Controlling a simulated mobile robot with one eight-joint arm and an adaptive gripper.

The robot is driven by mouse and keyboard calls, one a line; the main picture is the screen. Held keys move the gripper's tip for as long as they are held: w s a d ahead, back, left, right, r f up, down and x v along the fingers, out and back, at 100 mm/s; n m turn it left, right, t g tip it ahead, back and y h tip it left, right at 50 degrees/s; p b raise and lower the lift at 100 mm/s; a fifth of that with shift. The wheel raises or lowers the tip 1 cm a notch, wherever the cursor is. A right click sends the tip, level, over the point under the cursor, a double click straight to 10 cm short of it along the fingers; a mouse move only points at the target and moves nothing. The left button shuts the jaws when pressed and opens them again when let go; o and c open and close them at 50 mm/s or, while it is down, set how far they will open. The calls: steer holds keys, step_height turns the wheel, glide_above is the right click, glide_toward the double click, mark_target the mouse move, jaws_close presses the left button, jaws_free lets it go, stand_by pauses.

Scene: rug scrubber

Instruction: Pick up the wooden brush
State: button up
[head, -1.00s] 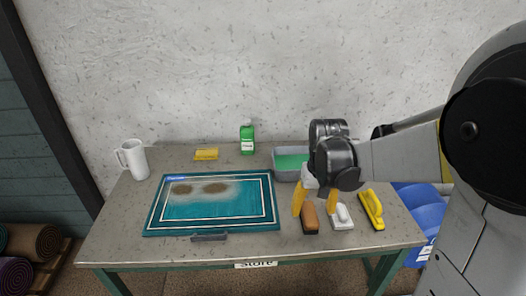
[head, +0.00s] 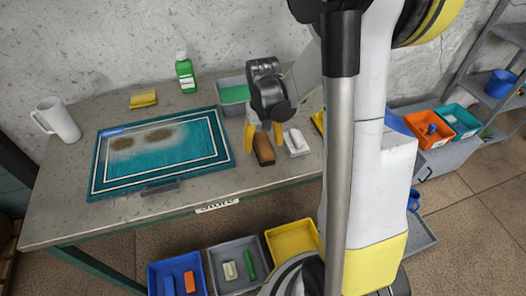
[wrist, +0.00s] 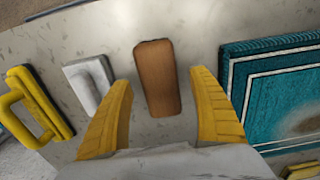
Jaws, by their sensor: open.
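The wooden brush (head: 264,149) is a brown block with dark bristles beneath, lying on the grey table (head: 215,188) near its front edge. It also shows in the wrist view (wrist: 157,78), lying lengthwise between and beyond my fingertips. My gripper (head: 264,132) has two yellow fingers and points down above the brush. In the wrist view my gripper (wrist: 163,95) is open, with one finger on each side of the brush and a gap to both. Nothing is held.
A white-handled brush (head: 296,142) lies close right of the wooden brush. A yellow-handled brush (wrist: 38,108) lies beyond it. A teal rug on a board (head: 160,150) lies left. A grey tub (head: 233,92) stands behind. Coloured bins (head: 290,240) sit below the table.

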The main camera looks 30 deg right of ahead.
mark_target(267, 144)
step_height(267, 144, down, 2)
steer(key=shift+r, duration=0.1)
steer(key=shift+c, duration=0.3)
steer(key=c, duration=1.3)
steer(key=shift+r, duration=0.65)
steer(key=r+p, duration=0.1)
steer(key=r, duration=0.1)
steer(key=s+r+p, duration=0.1)
steer(key=r, duration=0.1)
steer(key=shift+d+p, duration=0.3)
steer(key=shift+d, duration=0.05)
steer(key=s+d+r+p, duration=0.1)
steer(key=s+d+r, duration=0.1)
steer(key=s, duration=0.1)
steer(key=s+d+r+p, duration=0.1)
steer(key=s+d, duration=0.1)
steer(key=s+d+r+p, duration=0.1)
steer(key=s+d+r, duration=0.1)
steer(key=s, duration=0.1)
steer(key=shift+s+r, duration=0.3)
steer(key=shift+r, duration=0.05)
